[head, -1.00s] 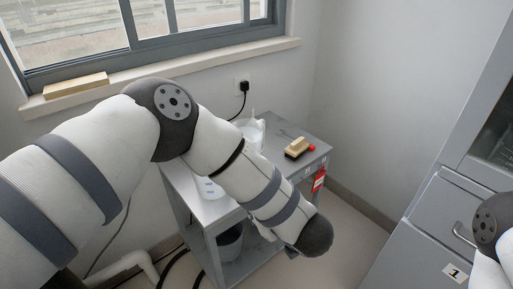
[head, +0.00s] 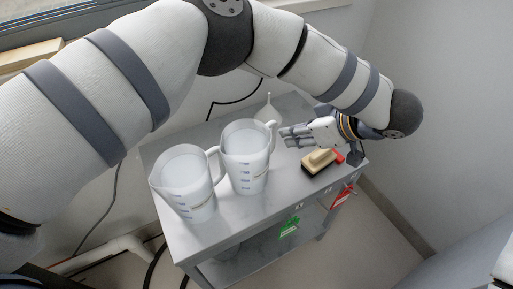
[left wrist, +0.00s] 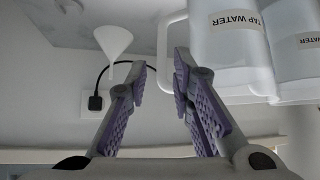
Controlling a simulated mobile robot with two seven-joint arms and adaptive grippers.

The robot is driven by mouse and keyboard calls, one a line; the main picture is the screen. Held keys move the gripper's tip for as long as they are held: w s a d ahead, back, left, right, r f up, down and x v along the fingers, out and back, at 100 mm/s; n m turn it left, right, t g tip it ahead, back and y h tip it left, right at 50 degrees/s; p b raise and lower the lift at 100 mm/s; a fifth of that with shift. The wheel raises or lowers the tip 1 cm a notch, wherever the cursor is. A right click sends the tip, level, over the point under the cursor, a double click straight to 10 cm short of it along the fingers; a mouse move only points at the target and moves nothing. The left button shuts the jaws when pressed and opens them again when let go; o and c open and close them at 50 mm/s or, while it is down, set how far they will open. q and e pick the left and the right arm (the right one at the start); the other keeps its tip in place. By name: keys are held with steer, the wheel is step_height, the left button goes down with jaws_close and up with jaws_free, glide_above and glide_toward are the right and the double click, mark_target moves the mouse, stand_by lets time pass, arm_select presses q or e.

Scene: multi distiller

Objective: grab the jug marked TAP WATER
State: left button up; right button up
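Two clear measuring jugs stand upright on the grey table, a left one (head: 184,184) and a right one (head: 246,158), each with its handle toward the right. In the left wrist view, which looks upside down, the nearer jug (left wrist: 225,45) carries a label reading TAP WATER. The jug beside it (left wrist: 298,60) has a partly cut label; only WATER can be read. My left gripper (head: 288,138) is open and empty, right of the right jug, fingers pointing toward it. Its spread fingers also show in the left wrist view (left wrist: 160,75), apart from the jug handle. My right gripper is out of view.
A white funnel (head: 268,108) stands behind the gripper; it also shows in the left wrist view (left wrist: 111,55). A wooden brush (head: 318,162) lies under the gripper near the table's right end. The grey table's (head: 225,215) front strip is clear.

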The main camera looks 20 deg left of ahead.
mark_target(273, 145)
arm_select(q)
steer(key=x, duration=0.8)
steer(key=shift+a+f, duration=0.15)
steer(key=shift+a, duration=0.25)
jaws_close()
